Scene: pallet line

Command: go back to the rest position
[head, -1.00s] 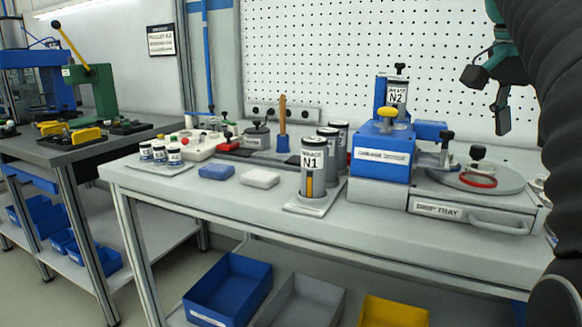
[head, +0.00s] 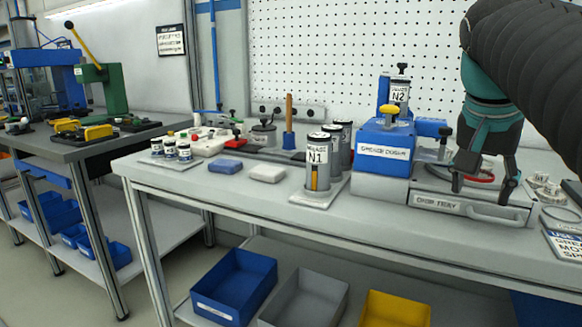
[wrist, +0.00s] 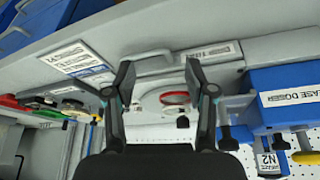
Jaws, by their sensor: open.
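My gripper (head: 482,188) hangs at the right of the head view, in front of the grease station's drip tray (head: 470,208). Its two fingers are apart and nothing shows between them. In the wrist view my gripper (wrist: 157,82) is also open and empty, with the drip tray's red ring (wrist: 175,98) seen beyond the fingers. In the head view my arm and gripper hide part of the round plate and the red ring.
The blue grease doser (head: 384,150) stands left of my gripper, with canister N2 (head: 399,92) on it. Canister N1 (head: 318,165) stands further left. White fittings (head: 545,188) and a sign (head: 565,245) lie at the right. Bins (head: 235,285) sit below the bench.

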